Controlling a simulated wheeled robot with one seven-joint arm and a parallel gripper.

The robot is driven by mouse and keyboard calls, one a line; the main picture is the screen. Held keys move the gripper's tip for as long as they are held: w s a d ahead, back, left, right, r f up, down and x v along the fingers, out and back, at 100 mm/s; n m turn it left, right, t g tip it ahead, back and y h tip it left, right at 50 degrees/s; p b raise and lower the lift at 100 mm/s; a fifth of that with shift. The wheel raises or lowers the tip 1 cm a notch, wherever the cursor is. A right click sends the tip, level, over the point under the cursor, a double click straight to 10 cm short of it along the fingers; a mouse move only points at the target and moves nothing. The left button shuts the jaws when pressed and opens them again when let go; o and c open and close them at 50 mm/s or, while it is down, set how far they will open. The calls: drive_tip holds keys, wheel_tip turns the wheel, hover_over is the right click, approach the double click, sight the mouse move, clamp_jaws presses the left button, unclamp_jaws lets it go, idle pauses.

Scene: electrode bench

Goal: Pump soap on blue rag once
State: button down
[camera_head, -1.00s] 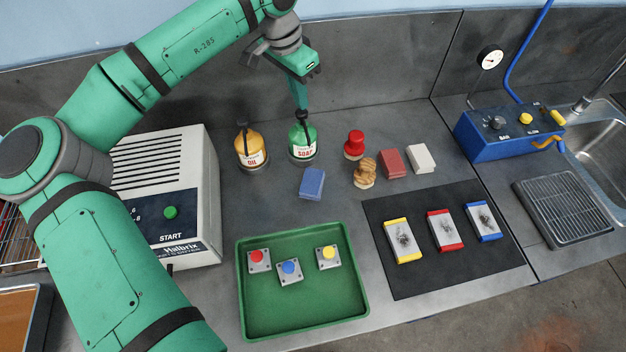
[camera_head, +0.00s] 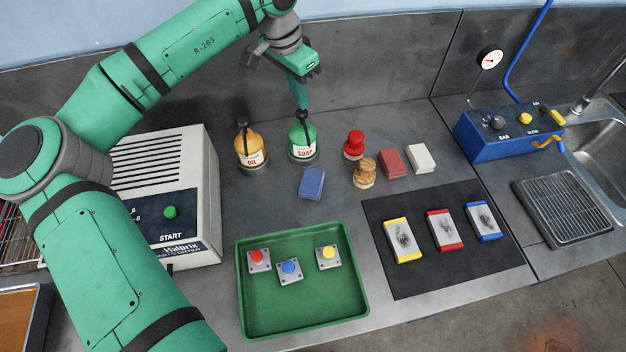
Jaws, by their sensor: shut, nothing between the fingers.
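The green soap bottle (camera_head: 303,142) stands upright on the bench, with a white SOAP label and a dark pump on top. My gripper (camera_head: 302,106) is shut and empty, pointing down, with its fingertips at the top of the soap pump. They look to be touching the pump head, though the fingers partly hide it. The blue rag (camera_head: 312,183) is a small folded block lying on the bench just in front of the soap bottle, slightly to the right. I cannot make out any soap on it.
An amber oil bottle (camera_head: 250,150) stands close left of the soap. A green tray (camera_head: 330,315) lies in front.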

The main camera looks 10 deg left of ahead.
drive_tip(key=shift+w+f, duration=0.1)
drive_tip(key=shift+f, duration=0.05)
drive_tip(key=shift+f, duration=0.25)
drive_tip(key=shift+d+f, duration=0.1)
drive_tip(key=shift+f, duration=0.7)
drive_tip(key=shift+r, duration=1.15)
wheel_tip(320, 180, up, 6)
idle(0.8)
